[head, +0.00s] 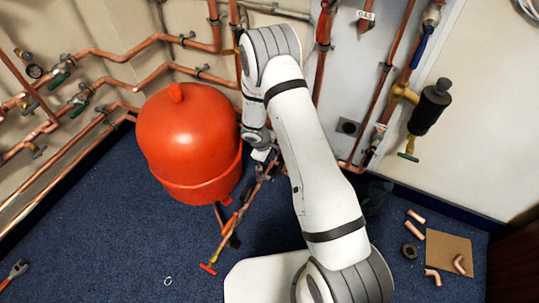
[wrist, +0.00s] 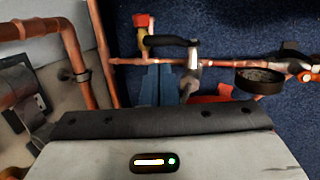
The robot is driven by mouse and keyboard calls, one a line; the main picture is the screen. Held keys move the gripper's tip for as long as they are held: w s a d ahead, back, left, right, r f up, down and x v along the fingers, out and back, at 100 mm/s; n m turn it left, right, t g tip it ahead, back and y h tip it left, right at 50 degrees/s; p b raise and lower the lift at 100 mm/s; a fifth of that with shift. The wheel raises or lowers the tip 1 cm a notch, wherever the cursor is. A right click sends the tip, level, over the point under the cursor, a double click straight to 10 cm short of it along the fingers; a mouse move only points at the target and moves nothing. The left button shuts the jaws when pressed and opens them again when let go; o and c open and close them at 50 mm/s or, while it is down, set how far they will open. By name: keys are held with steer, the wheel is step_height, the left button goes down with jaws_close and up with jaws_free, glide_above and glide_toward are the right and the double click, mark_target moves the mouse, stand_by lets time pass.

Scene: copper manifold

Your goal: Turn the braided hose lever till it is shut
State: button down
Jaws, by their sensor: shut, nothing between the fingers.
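In the wrist view a copper pipe (wrist: 225,64) runs across the picture with a small valve fitting on it. A black lever (wrist: 170,41) lies roughly along the pipe, with a red cap (wrist: 142,20) beside its left end. I cannot make out a braided hose, so I cannot tell whether this is its lever. My gripper (wrist: 166,72) is shut and empty, its blue-grey fingertips close to the pipe just below the lever; contact is unclear. In the head view my gripper (head: 263,155) is small and partly hidden by my arm, beside the red tank.
The red tank (head: 190,135) stands left of my arm. A red-handled tap (head: 208,268) ends the low pipe. Several copper pipes with green-handled valves line the left wall. Pipe offcuts (head: 416,234) and a cardboard piece (head: 448,252) lie right. Blue carpet (head: 110,220) is mostly free at left.

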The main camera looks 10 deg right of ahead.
mark_target(279, 167)
steer(key=b+x, duration=0.2)
steer(key=x, duration=0.7)
steer(key=shift+f+b, duration=0.2)
steer(key=shift+b, duration=0.15)
steer(key=shift+f, duration=0.1)
steer(key=w+d+f+b, duration=0.1)
steer(key=b, duration=0.3)
steer(key=shift+w+f, duration=0.25)
steer(key=shift+f, duration=0.1)
